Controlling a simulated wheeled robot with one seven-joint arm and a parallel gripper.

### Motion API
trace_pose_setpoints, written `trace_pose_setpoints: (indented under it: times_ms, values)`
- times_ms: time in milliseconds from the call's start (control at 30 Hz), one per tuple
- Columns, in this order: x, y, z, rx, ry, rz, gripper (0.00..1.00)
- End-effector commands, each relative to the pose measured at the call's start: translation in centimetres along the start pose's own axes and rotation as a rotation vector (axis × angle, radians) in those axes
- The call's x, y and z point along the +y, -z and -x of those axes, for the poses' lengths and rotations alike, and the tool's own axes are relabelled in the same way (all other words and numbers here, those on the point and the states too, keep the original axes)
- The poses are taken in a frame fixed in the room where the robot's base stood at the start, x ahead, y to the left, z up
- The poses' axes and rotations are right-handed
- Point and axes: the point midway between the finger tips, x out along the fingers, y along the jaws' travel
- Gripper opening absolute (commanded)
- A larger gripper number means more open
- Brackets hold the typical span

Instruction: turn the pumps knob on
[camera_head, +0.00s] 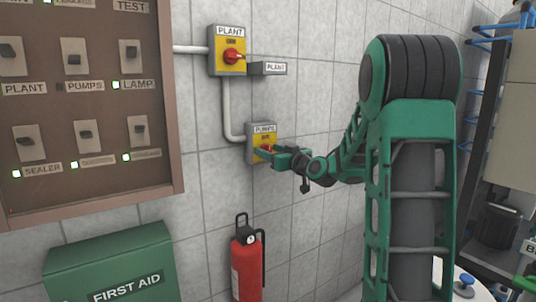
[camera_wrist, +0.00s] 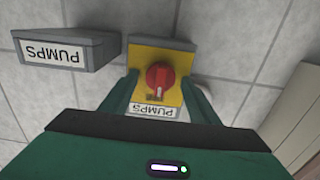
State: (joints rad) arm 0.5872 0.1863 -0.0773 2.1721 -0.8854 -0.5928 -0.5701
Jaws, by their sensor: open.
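The pumps knob (camera_wrist: 160,78) is red and sits on a yellow plate (camera_wrist: 175,62) labelled PUMPS, on a grey wall box. In the wrist view the picture is upside down, and the knob shows between the two green fingers of my gripper (camera_wrist: 160,95), which is open. I cannot tell whether the fingers touch the knob. In the head view the pumps switch box (camera_head: 262,130) is on the tiled wall, and my gripper (camera_head: 268,152) is at its front, covering much of the knob.
Above it is a plant switch (camera_head: 232,56) with a red knob and a PLANT tag box (camera_head: 268,68). A PUMPS tag box (camera_wrist: 65,50) is beside the switch. A control panel (camera_head: 90,196), a first aid box (camera_head: 110,255) and a fire extinguisher (camera_head: 248,268) are nearby.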

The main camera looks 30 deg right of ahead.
Motion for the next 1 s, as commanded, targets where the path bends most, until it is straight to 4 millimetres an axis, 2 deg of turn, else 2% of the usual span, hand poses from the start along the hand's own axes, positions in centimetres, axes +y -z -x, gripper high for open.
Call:
trace_pose_setpoints:
  times_ms: [233, 267, 400, 433, 767, 1000]
  values:
    - [0.0, 0.0, -0.06, 0.0, 0.0, 0.0, 0.56]
    - [0.0, 0.0, -0.06, 0.0, 0.0, 0.0, 0.51]
    - [0.02, 0.0, -0.04, 0.0, 0.0, 0.0, 0.17]
    - [0.03, 0.0, -0.04, 0.0, -0.001, 0.0, 0.15]
    - [0.1, -0.01, -0.01, -0.001, -0.002, -0.035, 0.15]
    - [0.22, -0.03, 0.0, -0.001, -0.003, -0.167, 0.15]
